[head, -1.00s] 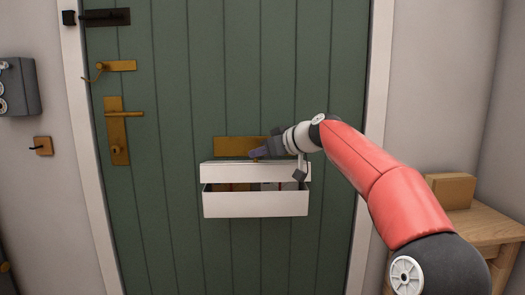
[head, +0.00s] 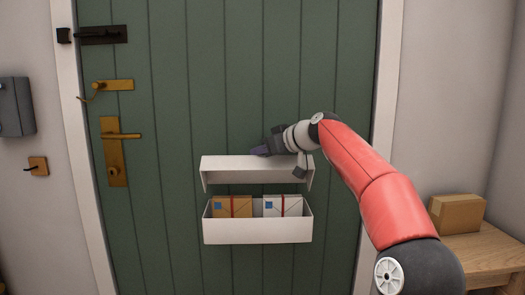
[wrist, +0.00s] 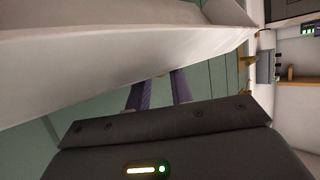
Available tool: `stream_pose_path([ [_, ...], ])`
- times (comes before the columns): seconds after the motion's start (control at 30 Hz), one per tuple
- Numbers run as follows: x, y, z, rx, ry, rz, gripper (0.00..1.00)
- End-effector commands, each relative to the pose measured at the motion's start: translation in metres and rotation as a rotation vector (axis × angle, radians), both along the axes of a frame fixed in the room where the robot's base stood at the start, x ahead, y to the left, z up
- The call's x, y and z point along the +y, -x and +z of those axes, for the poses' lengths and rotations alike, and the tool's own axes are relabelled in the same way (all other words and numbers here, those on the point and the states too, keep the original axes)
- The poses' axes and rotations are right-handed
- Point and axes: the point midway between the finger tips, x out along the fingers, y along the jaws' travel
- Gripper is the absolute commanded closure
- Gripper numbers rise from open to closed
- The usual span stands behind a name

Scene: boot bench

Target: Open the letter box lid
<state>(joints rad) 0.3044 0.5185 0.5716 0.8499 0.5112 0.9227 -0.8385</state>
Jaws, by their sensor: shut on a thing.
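The white letter box (head: 257,232) is mounted on the green door. Its white lid (head: 240,164) is raised clear above the box front, leaving an open gap. Two envelopes show inside, a tan one (head: 222,207) and a white one (head: 289,204), each with a red band and a blue stamp. My gripper (head: 260,151) is at the lid's top edge, right of its middle, shut on the lid. In the wrist view the lid (wrist: 100,60) fills the upper left, and my two purple-grey fingers (wrist: 160,84) reach to its edge; their tips are partly hidden.
Brass door handles (head: 122,136) and a dark bolt (head: 103,35) are on the door's left side. A grey wall box (head: 15,106) and a brass hook (head: 37,164) are farther left. A cardboard box (head: 457,212) stands on a wooden bench (head: 485,250) at right.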

Motion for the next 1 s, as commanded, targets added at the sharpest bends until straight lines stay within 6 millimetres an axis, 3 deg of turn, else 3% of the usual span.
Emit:
stream_pose_path([
  [0.53,-0.0056,-0.0045,0.0016,-0.007,0.001,-0.013,1.0],
  [0.57,-0.0056,-0.0044,0.0016,-0.007,0.001,-0.013,0.75],
  [0.7,-0.0047,-0.0039,0.0014,-0.005,0.001,-0.011,0.57],
  [1.0,-0.004,-0.0014,0.0018,-0.003,0.0,-0.006,0.57],
])
